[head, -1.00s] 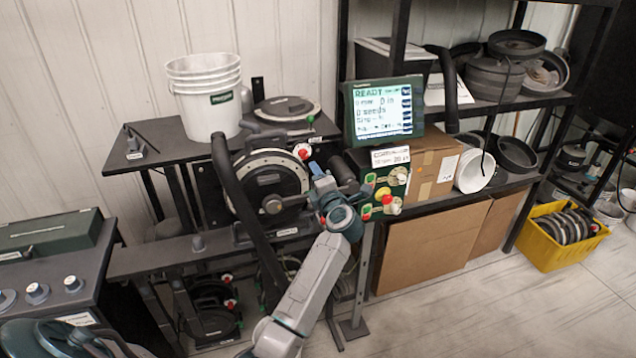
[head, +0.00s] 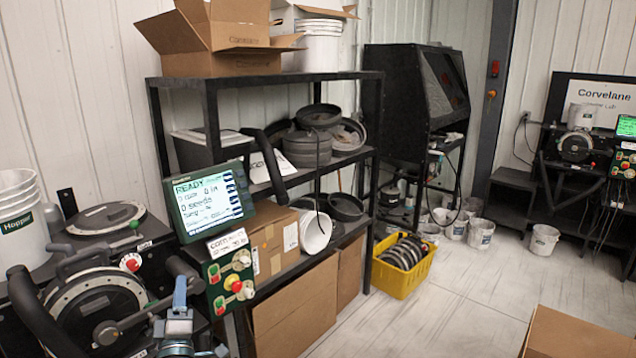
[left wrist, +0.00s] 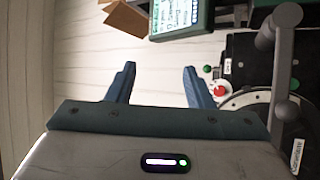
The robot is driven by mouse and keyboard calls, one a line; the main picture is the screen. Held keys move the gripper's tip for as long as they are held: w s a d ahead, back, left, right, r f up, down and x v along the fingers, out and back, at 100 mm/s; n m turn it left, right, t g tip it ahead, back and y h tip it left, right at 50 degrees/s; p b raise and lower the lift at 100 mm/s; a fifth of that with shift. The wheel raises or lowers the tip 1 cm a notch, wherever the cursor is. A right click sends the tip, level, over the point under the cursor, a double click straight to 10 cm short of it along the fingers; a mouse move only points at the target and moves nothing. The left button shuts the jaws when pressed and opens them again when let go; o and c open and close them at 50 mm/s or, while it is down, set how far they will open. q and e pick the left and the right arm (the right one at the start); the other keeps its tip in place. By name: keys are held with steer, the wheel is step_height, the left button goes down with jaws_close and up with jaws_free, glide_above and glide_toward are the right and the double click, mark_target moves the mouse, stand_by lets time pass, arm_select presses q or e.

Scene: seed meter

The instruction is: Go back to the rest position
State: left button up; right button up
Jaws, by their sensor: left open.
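My left gripper shows at the bottom of the head view (head: 180,298), in front of the seed meter stand. In the left wrist view its two blue fingers (left wrist: 159,85) stand wide apart with nothing between them. The round seed meter (head: 95,305) is to its left in the head view, and the control box (head: 230,284) with its red and green knobs is to its right. The monitor (head: 208,203) above reads READY and 0 seeds. My right gripper is not in view.
A shelf rack (head: 375,150) holds dark pans and boxes. A yellow crate (head: 402,284) of discs stands on the floor beside it. A cardboard box (head: 575,335) is at the lower right. The pale floor (head: 455,300) between is clear.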

arm_select(q)
steer(key=s+d+f+m+g+h, duration=0.9)
steer(key=s+d+f+m+h, duration=0.3)
steer(key=s+f+m, duration=0.4)
steer(key=s+a+f+m+g+y, duration=0.1)
steer(key=s+a+f+g+y, duration=0.15)
steer(key=s, duration=0.55)
steer(key=s+a+f+g+y, duration=0.2)
steer(key=s+a+g, duration=0.15)
steer(key=s, duration=0.45)
steer(key=s+a+f+m+g+y, duration=0.1)
steer(key=s+a+f+g+y, duration=0.2)
steer(key=s, duration=0.4)
step_height(320, 180, down, 36)
steer(key=a+f+g+b, duration=0.1)
steer(key=a+g+b, duration=0.1)
steer(key=b, duration=0.4)
steer(key=s+f+b, duration=0.2)
steer(key=s+f, duration=0.7)
steer(key=f, duration=0.2)
steer(key=s+a+f+g+b, duration=0.1)
steer(key=s+f+b, duration=0.1)
steer(key=s+f, duration=0.7)
step_height(320, 180, down, 3)
steer(key=shift+s+a+r+b, duration=0.1)
steer(key=shift+s+a+b, duration=0.15)
steer(key=shift+b, duration=0.1)
